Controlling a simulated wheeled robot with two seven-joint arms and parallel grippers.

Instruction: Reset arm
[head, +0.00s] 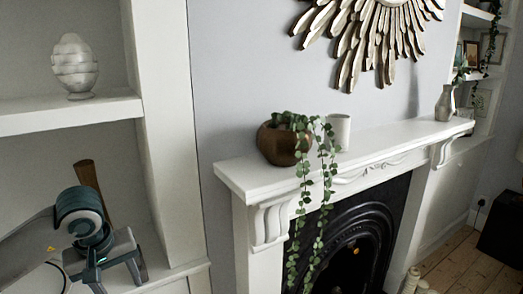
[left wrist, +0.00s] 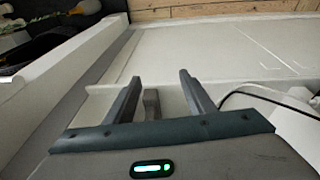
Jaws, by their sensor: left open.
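My left gripper (head: 118,277) is at the lower left of the head view, in front of the white alcove shelving. Its fingers point down and stand apart, with nothing held. In the left wrist view the two fingers (left wrist: 158,84) are spread. A small grey upright piece (left wrist: 152,105) shows between them, and I cannot tell what it is. My right gripper is not in view.
A brown wooden object (head: 92,182) stands just behind my left wrist. A white ribbed ornament (head: 74,66) sits on the upper shelf (head: 70,112). The mantel (head: 375,142) bears a trailing plant in a brown pot (head: 277,145), a white cup (head: 339,131) and a vase (head: 445,103).

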